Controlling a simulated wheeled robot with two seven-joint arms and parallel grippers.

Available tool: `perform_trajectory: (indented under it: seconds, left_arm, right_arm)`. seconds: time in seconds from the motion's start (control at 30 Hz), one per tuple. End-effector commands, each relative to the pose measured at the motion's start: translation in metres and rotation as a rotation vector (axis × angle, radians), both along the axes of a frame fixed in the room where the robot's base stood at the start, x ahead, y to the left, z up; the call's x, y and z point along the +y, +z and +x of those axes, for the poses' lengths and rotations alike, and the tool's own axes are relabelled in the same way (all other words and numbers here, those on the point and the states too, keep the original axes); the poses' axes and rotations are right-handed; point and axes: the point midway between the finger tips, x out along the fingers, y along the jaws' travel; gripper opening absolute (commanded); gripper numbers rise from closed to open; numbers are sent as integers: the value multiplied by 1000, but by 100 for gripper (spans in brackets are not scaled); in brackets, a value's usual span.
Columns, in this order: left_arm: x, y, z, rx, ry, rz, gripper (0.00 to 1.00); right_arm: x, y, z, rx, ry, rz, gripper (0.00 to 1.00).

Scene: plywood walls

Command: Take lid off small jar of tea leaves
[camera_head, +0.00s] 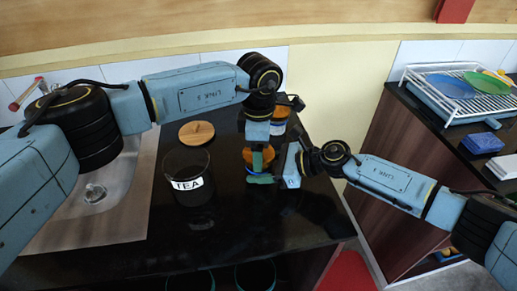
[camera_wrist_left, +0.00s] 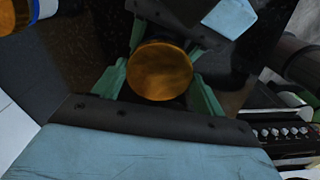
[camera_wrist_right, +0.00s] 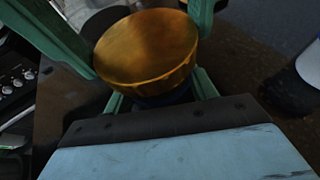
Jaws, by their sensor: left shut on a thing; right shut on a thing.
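The small jar (camera_head: 249,172) stands on the black counter, with a blue part showing low on it. Its round orange-gold lid (camera_wrist_right: 148,45) is at its top; I cannot tell whether there is a gap between them. The lid also shows in the left wrist view (camera_wrist_left: 160,72). My left gripper (camera_head: 258,158) reaches down from above and is shut on the lid. My right gripper (camera_head: 262,179) comes in from the right, lower down, and is shut on the jar body. The fingers and lid hide most of the body.
A second jar with an orange lid and blue label (camera_head: 278,128) stands just behind, partly hidden by my left arm. A glass jar marked TEA (camera_head: 187,184) stands to the left, with a round wooden lid (camera_head: 196,132) behind it. The front of the counter (camera_head: 240,232) is clear.

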Motion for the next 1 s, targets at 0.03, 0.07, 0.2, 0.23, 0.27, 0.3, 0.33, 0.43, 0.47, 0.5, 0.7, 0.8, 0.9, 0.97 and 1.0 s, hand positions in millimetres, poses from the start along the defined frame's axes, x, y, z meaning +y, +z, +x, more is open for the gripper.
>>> perform_trajectory:
  seconds: [0.03, 0.07, 0.2, 0.23, 0.27, 0.3, 0.33, 0.43, 0.47, 0.5, 0.7, 0.8, 0.9, 0.97, 1.0]
  left_arm:
    - [0, 2, 0, -1, 0, 0, 44]
    - [0, 3, 0, -1, 0, 0, 44]
    - [0, 8, 0, 0, 0, 0, 44]
    - [0, 9, 0, -1, 0, 0, 44]
    - [0, 10, 0, -1, 0, 0, 44]
    - [0, 12, 0, -1, 0, 0, 44]
    - [0, 13, 0, -1, 0, 0, 44]
    - [0, 16, 0, -2, 0, 0, 44]
    - [0, 16, 0, -1, 0, 0, 44]
    - [0, 17, 0, -1, 0, 0, 44]
    - [0, 17, 0, -1, 0, 0, 44]
    - [0, 18, 0, -1, 0, 0, 44]
    - [0, 23, 0, -2, 0, -1, 44]
    - [0, 29, 0, -1, 0, -1, 44]
    - [0, 35, 1, -2, 0, -1, 44]
  right_arm:
    - [0, 0, 0, 0, 1, 0, 0]
    - [0, 0, 0, 0, 1, 0, 0]
    - [0, 0, 0, 0, 1, 0, 0]
    - [1, 0, 0, 0, 1, 0, 0]
    - [1, 0, 0, 0, 1, 0, 0]
    - [1, 0, 0, 0, 1, 0, 0]
    - [1, 0, 0, 1, 2, 0, 0]
    - [1, 0, 0, 1, 2, 0, 0]
    - [1, 0, 0, 1, 2, 0, 0]
    - [1, 0, 0, 1, 2, 0, 0]
    - [1, 0, 0, 1, 2, 0, 0]
    - [1, 0, 0, 1, 2, 0, 0]
    - [1, 0, 0, 1, 2, 0, 0]
    - [1, 0, 0, 1, 2, 0, 0]
    - [1, 0, 0, 1, 2, 0, 0]
